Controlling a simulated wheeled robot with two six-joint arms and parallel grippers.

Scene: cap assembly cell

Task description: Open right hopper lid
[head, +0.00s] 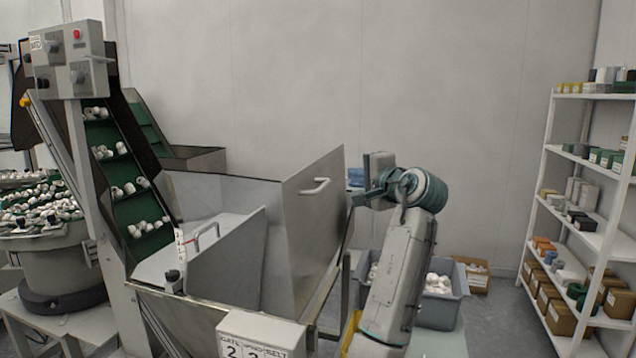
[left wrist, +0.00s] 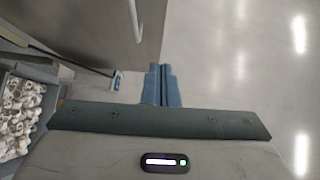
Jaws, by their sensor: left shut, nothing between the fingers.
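The metal hopper (head: 215,312) stands in the middle of the head view. Its right lid (head: 312,235) stands up steeply on the right side, with a bar handle (head: 315,187) near its top, and the right bay is uncovered.
A grey crate of white caps (head: 455,290) stands behind my left arm; it also shows in the left wrist view (left wrist: 30,75). A shelf rack (head: 545,180) is at the right. A green inclined conveyor (head: 130,185) rises at the left. A labelled control box (head: 262,330) sits in front.

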